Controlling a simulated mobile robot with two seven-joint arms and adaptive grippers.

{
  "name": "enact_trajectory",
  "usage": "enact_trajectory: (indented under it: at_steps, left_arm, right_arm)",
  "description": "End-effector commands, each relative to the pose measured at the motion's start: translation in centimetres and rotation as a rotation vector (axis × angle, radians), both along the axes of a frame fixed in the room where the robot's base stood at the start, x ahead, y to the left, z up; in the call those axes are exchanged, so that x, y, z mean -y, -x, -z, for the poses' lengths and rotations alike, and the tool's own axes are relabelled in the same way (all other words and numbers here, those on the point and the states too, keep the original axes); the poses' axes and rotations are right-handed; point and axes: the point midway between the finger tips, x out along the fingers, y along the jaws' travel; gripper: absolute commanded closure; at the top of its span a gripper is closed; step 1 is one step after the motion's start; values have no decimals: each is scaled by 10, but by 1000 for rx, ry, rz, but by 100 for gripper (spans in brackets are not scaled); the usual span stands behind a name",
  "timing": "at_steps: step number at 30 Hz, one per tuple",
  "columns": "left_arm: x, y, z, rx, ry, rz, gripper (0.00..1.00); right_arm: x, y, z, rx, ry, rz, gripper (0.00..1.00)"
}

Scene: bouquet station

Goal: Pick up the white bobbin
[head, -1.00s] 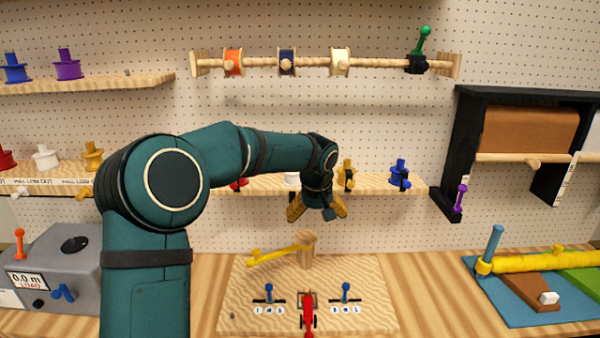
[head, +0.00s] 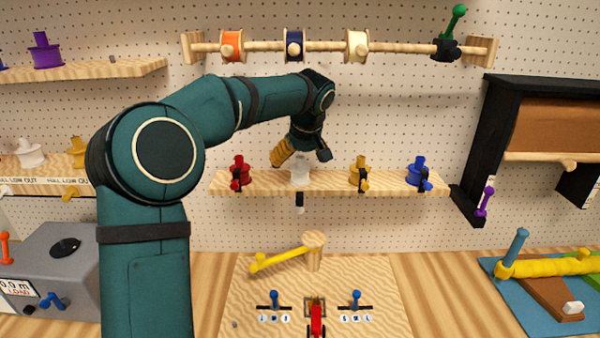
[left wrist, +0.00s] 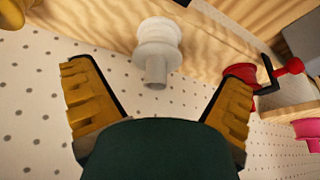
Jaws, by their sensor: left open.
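A white bobbin (head: 300,171) stands upright on the middle shelf, between the red and yellow bobbins. My left gripper (head: 301,158) is open, with its yellow-padded fingers pointing down above and around the bobbin's top in the head view. In the left wrist view the same white bobbin (left wrist: 157,48) is beyond the open fingers and roughly centred between them, and nothing is held. Another white bobbin (head: 30,153) stands on the left shelf. My right gripper is not in view.
A red bobbin (head: 239,174) stands left of the white one; a yellow bobbin (head: 359,175) and a blue bobbin (head: 420,172) stand to its right. A wooden rod (head: 400,47) with several spools runs above. The pegboard (head: 400,120) behind is bare between them.

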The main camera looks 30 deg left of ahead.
Motion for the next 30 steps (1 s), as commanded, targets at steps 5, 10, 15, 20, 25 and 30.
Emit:
enact_trajectory:
  at_steps: [5,10,15,20,25,30]
  left_arm:
    - [-6,-6,18,-3,1,-1,2]
    - [-13,-13,40,-3,2,0,2]
    - [-14,-14,45,0,0,0,2]
    - [-14,-14,45,1,1,0,20]
    - [-14,-14,45,1,1,0,75]
    - [-14,-14,45,1,1,0,76]
  right_arm:
    - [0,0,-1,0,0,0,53]
    - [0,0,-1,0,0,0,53]
    - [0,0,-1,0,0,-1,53]
    - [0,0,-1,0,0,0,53]
    - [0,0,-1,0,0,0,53]
    - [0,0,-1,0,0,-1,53]
